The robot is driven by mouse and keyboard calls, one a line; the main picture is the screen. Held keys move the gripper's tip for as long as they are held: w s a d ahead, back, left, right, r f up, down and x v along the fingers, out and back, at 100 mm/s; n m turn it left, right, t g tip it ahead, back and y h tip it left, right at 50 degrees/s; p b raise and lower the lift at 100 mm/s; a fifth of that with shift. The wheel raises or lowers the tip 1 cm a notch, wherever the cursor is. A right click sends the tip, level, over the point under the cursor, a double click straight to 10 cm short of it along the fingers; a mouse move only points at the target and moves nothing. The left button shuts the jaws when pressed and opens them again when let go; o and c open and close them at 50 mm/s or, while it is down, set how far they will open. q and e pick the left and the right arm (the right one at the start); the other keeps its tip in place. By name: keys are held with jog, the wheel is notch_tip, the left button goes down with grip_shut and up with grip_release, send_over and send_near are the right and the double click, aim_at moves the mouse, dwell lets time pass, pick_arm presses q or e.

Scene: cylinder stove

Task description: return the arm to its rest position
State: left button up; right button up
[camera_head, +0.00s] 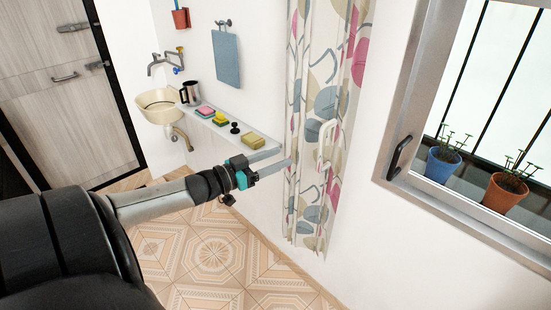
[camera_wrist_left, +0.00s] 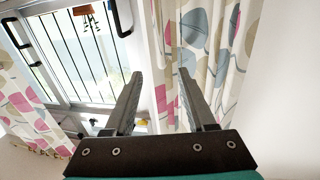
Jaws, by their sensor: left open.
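My left arm comes in from the left in the head view and reaches toward the curtain. My left gripper (camera_head: 275,165) is open, its fingers pointing at the patterned curtain (camera_head: 307,190). In the left wrist view the two fingers of my left gripper (camera_wrist_left: 160,95) stand apart with nothing held between them. The curtain (camera_wrist_left: 205,40) hangs behind the fingers there; I cannot tell whether they touch it. My right gripper is not in view.
A shelf with sponges (camera_head: 253,140) and a mug (camera_head: 190,94) runs along the wall near a sink (camera_head: 158,106). A window (camera_head: 395,150) with potted plants (camera_head: 443,166) is at the right. The tiled floor (camera_head: 215,250) below is clear.

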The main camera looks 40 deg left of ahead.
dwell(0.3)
pick_arm(q)
jog(key=s+d+f+n+g+y+b, duration=0.1)
jog(key=s+f+g+y+b, duration=0.3)
jog(key=f, duration=0.9)
jog(key=s+f+n+g+b, duration=0.1)
jog(key=s+f, duration=0.5)
jog(key=f, duration=0.8)
jog(key=s+d+f+n+g+y+b, duration=0.1)
jog(key=s+f+g+y+b, duration=0.15)
jog(key=s+f, duration=0.7)
jog(key=s+d+f+m+g+h+b, duration=0.1)
jog(key=s+d+f+g+b, duration=0.2)
jog(key=s+d+f, duration=0.8)
jog(key=s+d+f+m+g+h+b, duration=0.1)
jog(key=s+d+f+g+b, duration=0.3)
jog(key=s+d+f, duration=0.6)
notch_tip(320, 180, down, 6)
jog(key=shift+s+d+r+m+g, duration=0.2)
jog(key=shift+s+d+m+g, duration=0.25)
jog(key=shift+g, duration=0.6)
jog(key=shift+w+a+h, duration=0.1)
jog(key=shift+a+h, duration=0.05)
jog(key=shift+h, duration=0.1)
